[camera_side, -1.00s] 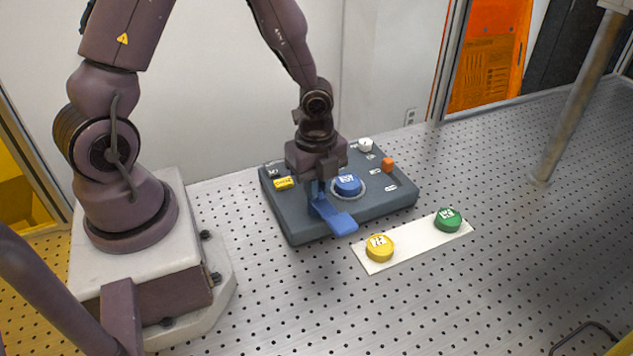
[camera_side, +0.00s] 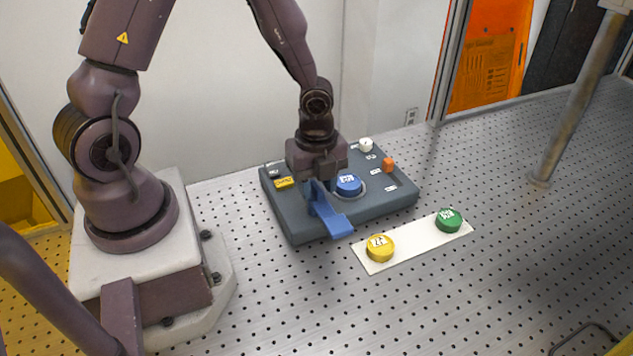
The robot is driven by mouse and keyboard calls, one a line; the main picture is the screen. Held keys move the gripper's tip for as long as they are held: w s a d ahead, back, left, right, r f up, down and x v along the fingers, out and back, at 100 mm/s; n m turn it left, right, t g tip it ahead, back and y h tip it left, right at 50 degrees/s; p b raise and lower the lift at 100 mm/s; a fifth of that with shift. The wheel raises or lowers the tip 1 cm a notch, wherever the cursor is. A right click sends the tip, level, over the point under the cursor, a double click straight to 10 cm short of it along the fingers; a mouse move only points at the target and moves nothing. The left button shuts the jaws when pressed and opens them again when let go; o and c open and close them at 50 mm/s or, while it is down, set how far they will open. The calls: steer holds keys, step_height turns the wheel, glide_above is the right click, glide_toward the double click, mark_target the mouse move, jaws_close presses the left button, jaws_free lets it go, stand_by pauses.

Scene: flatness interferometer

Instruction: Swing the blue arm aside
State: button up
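The blue arm (camera_side: 336,222) is on the dark grey instrument box, its flat end reaching past the box's front edge. My gripper (camera_side: 317,180) points down over the box at the upright, inner end of the blue arm. The gripper body hides part of that end, and I cannot see whether the fingers are closed on it. A round blue disc (camera_side: 348,184) sits in a ring on the box (camera_side: 291,222), just right of my gripper and the blue arm.
A white strip (camera_side: 414,244) in front of the box bears a yellow disc (camera_side: 380,248) and a green disc (camera_side: 449,220).

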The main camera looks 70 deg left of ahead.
step_height(320, 180, up, 13)
stand_by(0.7)
